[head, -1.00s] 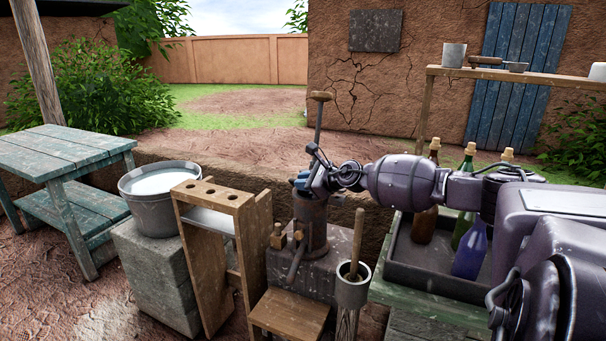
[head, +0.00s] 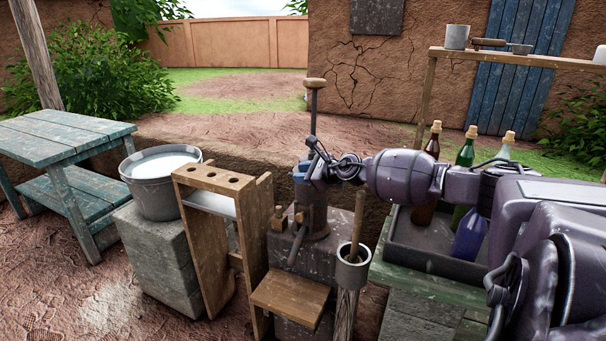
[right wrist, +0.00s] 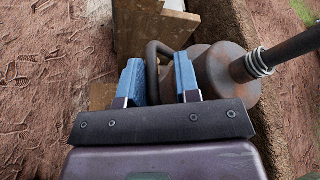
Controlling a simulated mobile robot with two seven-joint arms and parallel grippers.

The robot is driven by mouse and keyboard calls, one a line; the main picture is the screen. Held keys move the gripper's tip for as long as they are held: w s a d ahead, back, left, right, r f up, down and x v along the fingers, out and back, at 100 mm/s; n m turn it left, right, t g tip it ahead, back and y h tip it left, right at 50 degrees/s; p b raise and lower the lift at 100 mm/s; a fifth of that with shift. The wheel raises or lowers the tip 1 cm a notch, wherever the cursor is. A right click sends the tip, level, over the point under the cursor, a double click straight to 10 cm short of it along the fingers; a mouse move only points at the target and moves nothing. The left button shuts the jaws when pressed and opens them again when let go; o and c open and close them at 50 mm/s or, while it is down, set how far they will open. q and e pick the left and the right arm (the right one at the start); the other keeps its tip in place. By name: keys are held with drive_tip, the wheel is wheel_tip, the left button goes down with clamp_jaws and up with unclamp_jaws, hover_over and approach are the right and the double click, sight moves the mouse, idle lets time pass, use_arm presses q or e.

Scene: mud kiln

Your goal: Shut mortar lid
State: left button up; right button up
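A dark, worn metal cylinder (head: 318,215) stands upright on a stone block. A thin rod with a round wooden knob (head: 315,84) rises from its top. In the right wrist view the cylinder's rounded end (right wrist: 222,75) shows a spring (right wrist: 260,62) around the rod and a curved handle loop (right wrist: 154,75) at its side. I cannot make out a separate lid or whether one is open. My right gripper (head: 308,172) is at the cylinder's upper left. In the wrist view its blue fingers (right wrist: 160,80) stand apart on either side of the handle. My left gripper is not in view.
A wooden rack (head: 205,180) and a bucket (head: 160,182) stand left of the cylinder. A grey cup (head: 352,275) with a stick stands on a post in front, right of a small wooden step (head: 290,296). A tray (head: 420,262) holds several bottles at right.

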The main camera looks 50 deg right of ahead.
drive_tip(key=shift+o, duration=0.6)
drive_tip(key=shift+r, duration=0.1)
drive_tip(key=shift+s+r+p, duration=0.25)
drive_tip(key=shift+s+p, duration=0.05)
drive_tip(key=shift+s, duration=0.25)
drive_tip(key=p+v, duration=0.3)
drive_tip(key=v, duration=0.6)
drive_tip(key=shift+s, duration=0.3)
drive_tip(key=shift+d, duration=0.1)
